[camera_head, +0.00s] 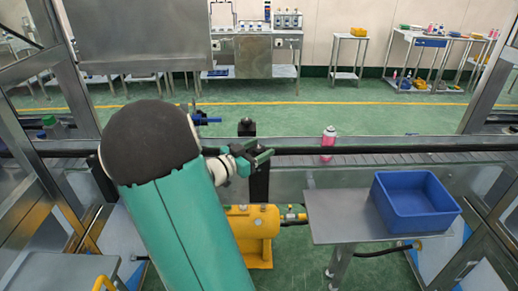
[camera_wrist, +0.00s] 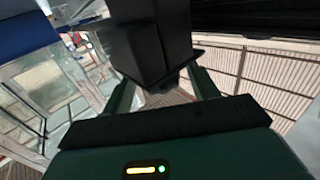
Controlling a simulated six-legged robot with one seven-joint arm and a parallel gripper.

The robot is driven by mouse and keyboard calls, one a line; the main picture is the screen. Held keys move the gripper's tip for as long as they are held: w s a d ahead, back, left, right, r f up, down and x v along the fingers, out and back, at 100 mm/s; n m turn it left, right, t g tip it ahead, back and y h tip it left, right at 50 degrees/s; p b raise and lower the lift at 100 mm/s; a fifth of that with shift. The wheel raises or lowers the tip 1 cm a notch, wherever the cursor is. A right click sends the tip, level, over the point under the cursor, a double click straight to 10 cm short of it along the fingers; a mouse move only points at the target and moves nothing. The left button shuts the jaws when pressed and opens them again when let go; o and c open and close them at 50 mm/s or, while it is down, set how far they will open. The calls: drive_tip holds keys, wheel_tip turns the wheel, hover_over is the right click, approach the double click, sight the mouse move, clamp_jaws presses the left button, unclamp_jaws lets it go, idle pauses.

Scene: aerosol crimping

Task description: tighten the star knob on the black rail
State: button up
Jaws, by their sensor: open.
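The black rail (camera_head: 390,149) runs across the head view, in front of the conveyor. A black upright post (camera_head: 260,186) crosses it near the middle, with a black block (camera_head: 247,127) on top. My gripper (camera_head: 262,156) is at this post, at about rail height, with its green fingers apart. In the wrist view, a dark block-shaped part (camera_wrist: 150,40) stands between or just beyond the fingers of my gripper (camera_wrist: 160,78). I cannot tell whether they touch it. I cannot make out the star knob's lobes in either view; it may be hidden behind my wrist or too dark.
A pink bottle (camera_head: 328,143) stands by the rail, right of my gripper. A blue bin (camera_head: 416,205) sits on a grey side table (camera_head: 340,222). A yellow cylinder unit (camera_head: 253,228) is below the post. Metal frame posts stand at both sides.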

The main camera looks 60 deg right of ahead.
drive_tip(key=shift+d, duration=0.3)
drive_tip(key=c, duration=1)
drive_tip(key=shift+m+g+y, duration=0.5)
drive_tip(key=shift+m+g, duration=0.2)
drive_tip(key=shift+g, duration=0.3)
drive_tip(key=o, duration=1)
